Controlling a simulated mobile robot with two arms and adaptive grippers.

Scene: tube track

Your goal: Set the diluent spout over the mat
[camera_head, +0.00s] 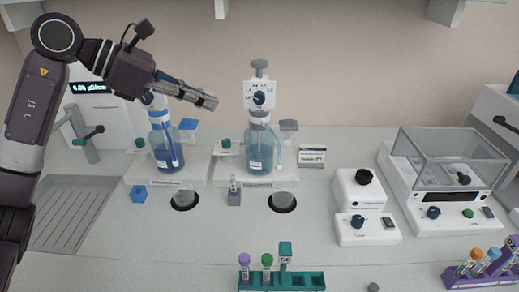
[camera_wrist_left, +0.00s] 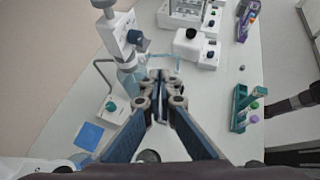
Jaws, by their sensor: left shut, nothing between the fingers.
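Two bottle-top dispensers stand side by side at the back of the bench. The left dispenser bottle (camera_head: 166,150) holds deeper blue liquid; the right dispenser bottle (camera_head: 258,155) holds paler liquid and has a white dial head (camera_head: 259,97). A pale spout tube (camera_head: 277,153) hangs at the right bottle's right side. The labels are too small to tell which is diluent. Dark round mats lie in front, the left mat (camera_head: 184,208) and the right mat (camera_head: 283,209), each with a clear vessel on it. My left gripper (camera_head: 212,102) is shut and empty, above and between the bottles.
A teal rack (camera_head: 305,281) with tubes stands at the front; a purple rack (camera_head: 485,275) is at the front right. A balance with a clear cover (camera_head: 452,155) and a white knobbed device (camera_head: 362,190) stand on the right. A sink grate (camera_head: 72,215) is on the left.

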